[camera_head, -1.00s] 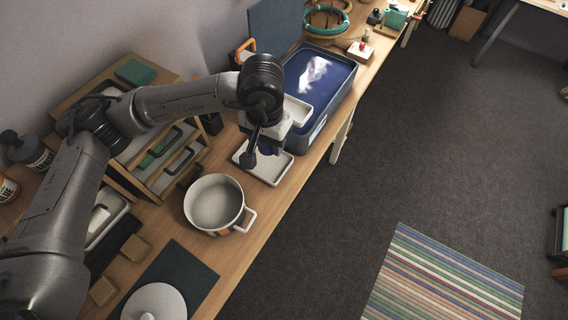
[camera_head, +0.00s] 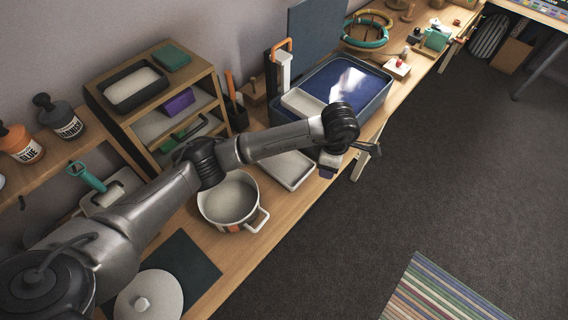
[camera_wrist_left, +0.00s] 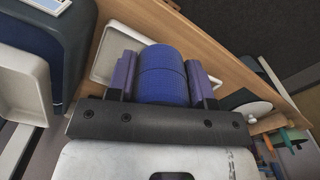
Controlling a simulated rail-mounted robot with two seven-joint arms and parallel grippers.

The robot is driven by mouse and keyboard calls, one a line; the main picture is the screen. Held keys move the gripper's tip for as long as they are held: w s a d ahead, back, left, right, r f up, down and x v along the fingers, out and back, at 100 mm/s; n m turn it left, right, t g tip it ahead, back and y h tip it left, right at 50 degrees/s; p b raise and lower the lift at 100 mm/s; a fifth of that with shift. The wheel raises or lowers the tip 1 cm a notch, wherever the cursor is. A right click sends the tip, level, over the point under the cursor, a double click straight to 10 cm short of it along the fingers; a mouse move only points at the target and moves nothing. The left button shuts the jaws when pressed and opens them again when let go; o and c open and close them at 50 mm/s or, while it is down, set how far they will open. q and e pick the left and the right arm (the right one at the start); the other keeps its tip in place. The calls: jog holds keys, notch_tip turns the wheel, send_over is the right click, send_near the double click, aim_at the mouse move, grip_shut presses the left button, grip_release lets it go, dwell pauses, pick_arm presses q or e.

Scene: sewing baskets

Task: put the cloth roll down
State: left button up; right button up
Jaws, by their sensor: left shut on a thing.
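My left gripper (camera_head: 328,168) is low near the front edge of the bench, right of a shallow white tray (camera_head: 290,172). In the left wrist view its two purple fingers (camera_wrist_left: 164,78) are shut on a blue cloth roll (camera_wrist_left: 162,72), one on each side. The roll is mostly hidden by the gripper in the head view. In the wrist view the white tray (camera_wrist_left: 104,62) shows behind the roll; I cannot tell the height between them. My right gripper is in neither view.
A blue basin (camera_head: 375,105) stands behind the gripper. A white pot (camera_head: 228,200) and a round lid (camera_head: 148,297) are nearer. A wooden shelf unit (camera_head: 205,75) holding a purple block (camera_head: 178,102) stands at the wall. Open floor lies right of the bench.

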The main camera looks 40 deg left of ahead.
pick_arm(q)
jog(key=n, duration=0.2)
jog(key=w+a+f+n, duration=0.1)
jog(key=n, duration=0.4)
jog(key=shift+w+a+f, duration=0.15)
jog(key=shift+a+f, duration=0.15)
jog(key=shift+f, duration=0.05)
jog(key=a+n, duration=0.2)
jog(key=n, duration=0.5)
jog(key=n+p, duration=0.1)
jog(key=n, duration=1.2)
send_over(284, 163)
notch_tip(284, 163, down, 9)
jog(key=shift+r, duration=0.1)
jog(key=shift+f, duration=2.1)
jog(key=shift+f, duration=0.1)
jog(key=o, duration=1)
